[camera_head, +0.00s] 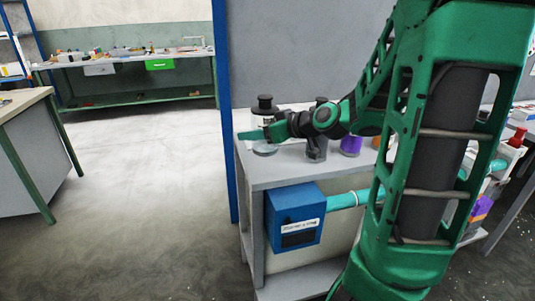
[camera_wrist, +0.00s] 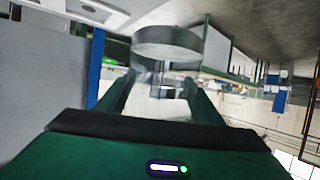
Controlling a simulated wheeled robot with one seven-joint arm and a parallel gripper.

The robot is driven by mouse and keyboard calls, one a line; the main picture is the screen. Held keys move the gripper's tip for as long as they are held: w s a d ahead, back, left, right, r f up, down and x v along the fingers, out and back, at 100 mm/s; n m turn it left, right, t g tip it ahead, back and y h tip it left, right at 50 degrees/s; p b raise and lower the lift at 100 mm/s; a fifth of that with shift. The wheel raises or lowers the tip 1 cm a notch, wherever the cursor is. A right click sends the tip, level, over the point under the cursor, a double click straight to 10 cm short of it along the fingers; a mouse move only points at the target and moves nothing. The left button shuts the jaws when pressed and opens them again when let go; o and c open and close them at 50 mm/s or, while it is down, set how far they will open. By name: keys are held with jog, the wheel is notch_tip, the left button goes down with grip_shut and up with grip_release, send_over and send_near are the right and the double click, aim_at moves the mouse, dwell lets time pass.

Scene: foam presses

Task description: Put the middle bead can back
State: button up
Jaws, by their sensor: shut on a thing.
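My gripper (camera_head: 262,134) is shut on a clear can with a black lid (camera_head: 265,103) and a pale label. The can's clear lower part (camera_head: 265,150) shows below the fingers, over the left back part of the grey bench top. I cannot tell whether its base touches the bench. In the wrist view the can (camera_wrist: 166,48) shows as a grey disc and a clear body between the two green fingers. Another dark-lidded can is partly hidden behind my arm. A purple can (camera_head: 350,145) stands to the right of it.
The grey bench (camera_head: 275,178) carries a blue box (camera_head: 293,218) with a teal pipe on its front. A blue post (camera_head: 226,130) rises at its left edge. A dark stand (camera_head: 316,150) is right of the held can. Open floor lies to the left.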

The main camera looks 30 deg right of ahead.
jog(key=w+d+f, duration=0.3)
jog(key=d+f, duration=0.1)
jog(key=d, duration=0.1)
jog(key=w+d+f, duration=0.2)
jog(key=d, duration=0.1)
jog(key=shift+w, duration=0.3)
jog(key=shift+f, duration=1.95)
jog(key=o, duration=1.4)
jog(key=shift+f, duration=0.15)
jog(key=v, duration=1.2)
jog(key=shift+s, duration=0.1)
